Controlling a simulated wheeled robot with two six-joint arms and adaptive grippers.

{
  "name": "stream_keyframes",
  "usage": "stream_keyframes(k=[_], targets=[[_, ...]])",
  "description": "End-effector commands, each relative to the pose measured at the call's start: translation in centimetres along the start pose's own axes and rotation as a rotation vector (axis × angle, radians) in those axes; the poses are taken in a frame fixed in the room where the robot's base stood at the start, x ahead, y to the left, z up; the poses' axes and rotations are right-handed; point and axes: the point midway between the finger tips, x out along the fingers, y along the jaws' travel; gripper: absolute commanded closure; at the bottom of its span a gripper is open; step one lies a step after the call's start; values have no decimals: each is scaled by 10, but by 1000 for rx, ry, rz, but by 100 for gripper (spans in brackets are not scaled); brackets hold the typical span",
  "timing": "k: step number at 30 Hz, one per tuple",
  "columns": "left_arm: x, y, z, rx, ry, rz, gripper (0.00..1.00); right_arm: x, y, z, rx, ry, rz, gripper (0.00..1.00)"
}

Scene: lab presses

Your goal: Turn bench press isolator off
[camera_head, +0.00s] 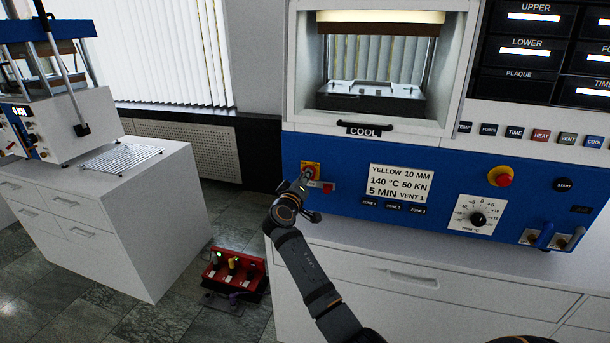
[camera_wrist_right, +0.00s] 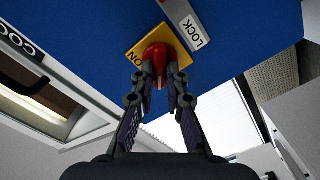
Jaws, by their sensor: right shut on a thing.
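The isolator is a red knob (camera_wrist_right: 155,56) on a yellow plate (camera_wrist_right: 136,52), set in the blue front panel (camera_head: 451,172) of the large press. The word ON shows on the plate beside the knob in the right wrist view. In the head view the yellow plate (camera_head: 311,167) shows just above my right gripper (camera_head: 304,180), which hides most of the knob. My right gripper (camera_wrist_right: 159,72) is shut on the red knob, one finger on each side. The knob's exact angle is hard to tell. My left gripper is not in view.
A grey strip marked LOCK (camera_wrist_right: 194,32) and a small red part (camera_head: 328,188) sit beside the isolator. A red emergency button (camera_head: 501,177) and a dial (camera_head: 478,219) are farther right. A smaller press (camera_head: 60,125) stands left; a red box (camera_head: 234,273) is on the floor.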

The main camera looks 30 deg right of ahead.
Motion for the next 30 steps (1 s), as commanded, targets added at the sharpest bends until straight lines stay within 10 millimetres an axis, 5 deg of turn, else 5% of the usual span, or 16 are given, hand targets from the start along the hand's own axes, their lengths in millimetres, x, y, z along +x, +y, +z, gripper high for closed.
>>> stream_keyframes(k=[15, 30], targets=[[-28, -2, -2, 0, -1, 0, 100, 0, 0, -2, -463, 2, 0, 100], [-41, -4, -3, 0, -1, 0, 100, 0, -2, 0, -692, 2, 1, 100]])
